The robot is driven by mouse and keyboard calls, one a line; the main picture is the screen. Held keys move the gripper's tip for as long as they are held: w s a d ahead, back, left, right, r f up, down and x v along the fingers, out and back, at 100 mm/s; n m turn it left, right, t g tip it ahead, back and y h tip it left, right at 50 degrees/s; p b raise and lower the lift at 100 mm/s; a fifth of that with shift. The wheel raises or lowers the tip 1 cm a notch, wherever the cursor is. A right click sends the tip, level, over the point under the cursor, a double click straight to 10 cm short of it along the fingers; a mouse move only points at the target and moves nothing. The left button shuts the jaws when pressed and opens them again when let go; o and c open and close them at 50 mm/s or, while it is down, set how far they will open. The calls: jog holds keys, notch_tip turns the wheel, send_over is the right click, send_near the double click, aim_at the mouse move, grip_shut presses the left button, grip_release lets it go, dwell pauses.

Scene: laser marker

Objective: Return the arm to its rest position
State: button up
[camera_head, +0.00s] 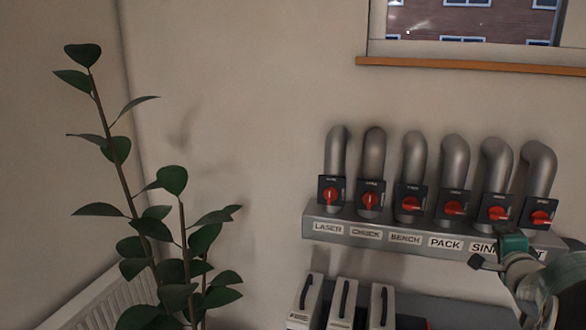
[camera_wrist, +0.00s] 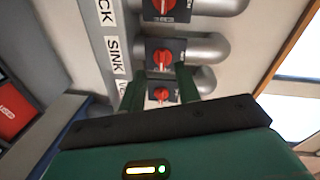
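My gripper (camera_head: 497,252) is at the lower right of the head view, in front of the label strip, and partly covers the SINK label. In the wrist view, its two green fingers (camera_wrist: 158,84) stand apart with a gap between them. The red knob of the end valve (camera_wrist: 161,94) shows through that gap, beyond the fingers. I see nothing held. My arm (camera_head: 545,290) runs out of the head view at the lower right corner.
Several grey pipes with red-knobbed valves stand on a labelled grey rail (camera_head: 330,228). White binder-like boxes (camera_head: 341,302) stand below it. A leafy plant (camera_head: 172,270) and a radiator (camera_head: 100,300) are at left. A window sill (camera_head: 470,66) is above.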

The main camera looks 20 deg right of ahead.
jog(key=w+a+n+g+y, duration=0.1)
jog(key=a+n+g+y, duration=0.25)
jog(key=a+n, duration=1.45)
jog(key=s+a+f+n+g+y, duration=0.1)
jog(key=s+a, duration=0.3)
jog(key=a, duration=0.5)
jog(key=s+a+f+n+g+y, duration=0.1)
jog(key=s+a, duration=0.4)
jog(key=a, duration=0.5)
jog(key=s+a+f+n+g+y, duration=0.1)
jog(key=s+a, duration=0.4)
jog(key=a, duration=0.5)
jog(key=f+g+y, duration=0.1)
jog(key=g+y, duration=0.1)
jog(key=shift+f+n+y, duration=0.35)
jog(key=shift+f+n, duration=0.05)
jog(key=shift+d, duration=0.2)
